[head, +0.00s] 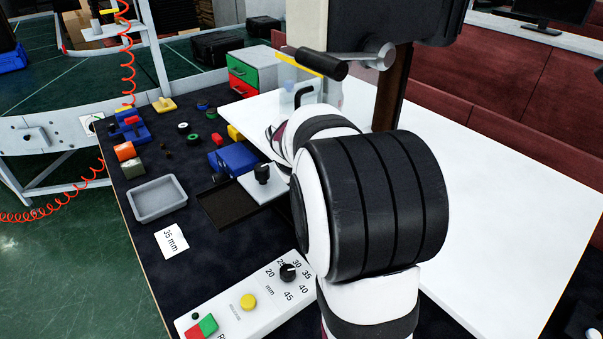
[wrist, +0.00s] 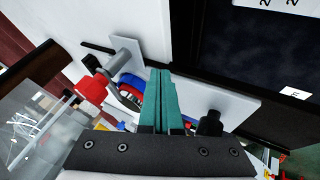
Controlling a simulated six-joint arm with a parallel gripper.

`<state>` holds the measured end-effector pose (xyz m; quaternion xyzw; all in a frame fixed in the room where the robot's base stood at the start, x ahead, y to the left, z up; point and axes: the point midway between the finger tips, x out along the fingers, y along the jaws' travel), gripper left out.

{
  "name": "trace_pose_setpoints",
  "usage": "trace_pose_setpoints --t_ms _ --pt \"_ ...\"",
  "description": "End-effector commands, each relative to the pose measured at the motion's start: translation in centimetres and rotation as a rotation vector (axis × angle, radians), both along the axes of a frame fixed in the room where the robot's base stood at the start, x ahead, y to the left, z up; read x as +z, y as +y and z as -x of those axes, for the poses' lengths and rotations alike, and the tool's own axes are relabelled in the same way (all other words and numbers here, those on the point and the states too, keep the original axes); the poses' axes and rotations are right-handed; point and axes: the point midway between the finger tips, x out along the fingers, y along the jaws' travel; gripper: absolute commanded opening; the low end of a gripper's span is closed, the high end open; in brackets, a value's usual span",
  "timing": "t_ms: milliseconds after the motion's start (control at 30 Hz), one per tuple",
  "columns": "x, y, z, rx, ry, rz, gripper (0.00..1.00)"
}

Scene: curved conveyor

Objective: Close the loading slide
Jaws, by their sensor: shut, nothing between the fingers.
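The loading slide is a pale plate (head: 277,188) with an upright black knob (head: 262,174) in the head view. A dark recessed tray (head: 222,212) lies bare on its left. In the wrist view the plate (wrist: 235,100) and its black knob (wrist: 208,124) lie just right of my gripper (wrist: 160,78). Its teal fingers are pressed together with nothing between them. The fingers are beside the knob, not around it; I cannot tell whether they touch the plate. In the head view the fingertips are hidden behind my arm.
A machine with a black-handled lever (head: 320,63) stands behind the slide. A blue block (head: 236,157) sits by the plate. A control panel (head: 262,288), a grey tray (head: 157,198) and a "35 mm" card (head: 171,241) lie nearer, with several small parts on the left.

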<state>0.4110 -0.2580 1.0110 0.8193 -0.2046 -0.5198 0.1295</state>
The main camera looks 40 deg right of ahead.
Motion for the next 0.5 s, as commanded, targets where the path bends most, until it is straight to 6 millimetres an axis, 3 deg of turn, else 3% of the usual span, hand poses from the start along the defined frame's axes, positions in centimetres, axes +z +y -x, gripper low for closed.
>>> trace_pose_setpoints --t_ms 133,333,500 --pt "0.0 -0.3 0.0 -0.001 0.000 -0.001 0.00" --pt "0.0 -3.3 0.0 -0.002 0.000 0.000 0.00" --pt "0.0 -4.1 0.0 0.000 0.001 0.000 0.00"
